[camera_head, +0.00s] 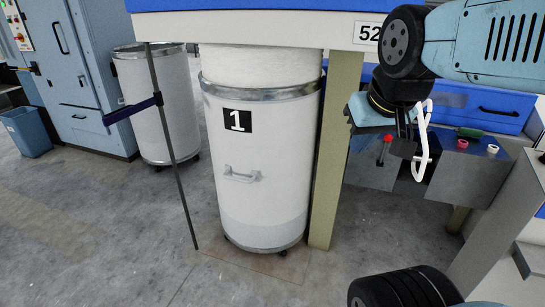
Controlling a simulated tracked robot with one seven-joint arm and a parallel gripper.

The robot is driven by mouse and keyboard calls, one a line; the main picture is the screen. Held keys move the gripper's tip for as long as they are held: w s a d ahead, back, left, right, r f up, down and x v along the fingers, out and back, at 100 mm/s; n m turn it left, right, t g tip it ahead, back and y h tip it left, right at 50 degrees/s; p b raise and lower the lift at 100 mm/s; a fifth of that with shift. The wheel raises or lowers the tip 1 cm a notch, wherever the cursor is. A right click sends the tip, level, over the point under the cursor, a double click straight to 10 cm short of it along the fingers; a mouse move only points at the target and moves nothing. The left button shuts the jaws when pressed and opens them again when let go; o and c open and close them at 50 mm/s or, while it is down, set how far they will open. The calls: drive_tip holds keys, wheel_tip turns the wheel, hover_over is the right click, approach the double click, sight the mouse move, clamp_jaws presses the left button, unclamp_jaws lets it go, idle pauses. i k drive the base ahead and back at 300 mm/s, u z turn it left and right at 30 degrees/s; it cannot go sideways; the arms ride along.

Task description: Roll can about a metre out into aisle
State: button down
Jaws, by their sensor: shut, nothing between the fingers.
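The can (265,150) is a tall white cylinder with metal rims and a black label reading 1. It stands upright on small castors under the machine, in the middle of the body camera view. A metal handle (242,175) is on its front. White material rises above its top rim. My gripper (405,148) hangs at the right, shut and empty, apart from the can. A beige post stands between them in the picture. The fingertips are small and partly lost against the grey box behind.
A beige post (335,150) stands close at the can's right. A thin dark rod (172,140) with a purple-blue bar stands at its left. Another white can (158,100), blue cabinets (90,85) and a blue bin (25,131) are further left. The front-left concrete floor (90,220) is clear.

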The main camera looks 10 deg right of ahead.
sight(262, 104)
drive_tip(key=z, duration=0.05)
drive_tip(key=i, duration=0.9)
drive_tip(key=u, duration=0.1)
